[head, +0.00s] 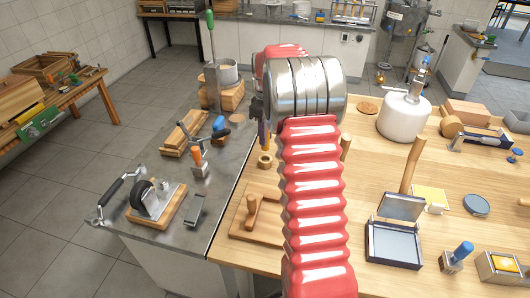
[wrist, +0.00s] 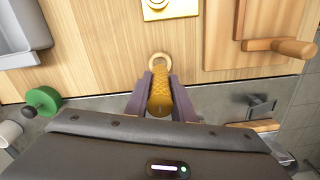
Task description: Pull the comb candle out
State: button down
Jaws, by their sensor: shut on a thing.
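The comb candle (wrist: 160,96) is a golden-yellow cylinder with a honeycomb texture. My gripper (wrist: 160,90) is shut on it, one dark finger on each side. A round wooden ring-shaped holder (wrist: 160,61) shows at the candle's far end in the wrist view. In the head view the holder (head: 265,160) stands near the table's left edge, just below my gripper (head: 263,138). My arm hides most of the candle there, and I cannot tell whether its end is still inside the holder.
A wooden board with a peg handle (head: 252,215) lies in front of the holder. A grey metal bench (head: 222,180) with tools adjoins the wooden table on the left. A white tank (head: 403,118) and an open metal box (head: 393,243) stand to the right.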

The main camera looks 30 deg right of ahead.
jog(key=shift+r, duration=2.55)
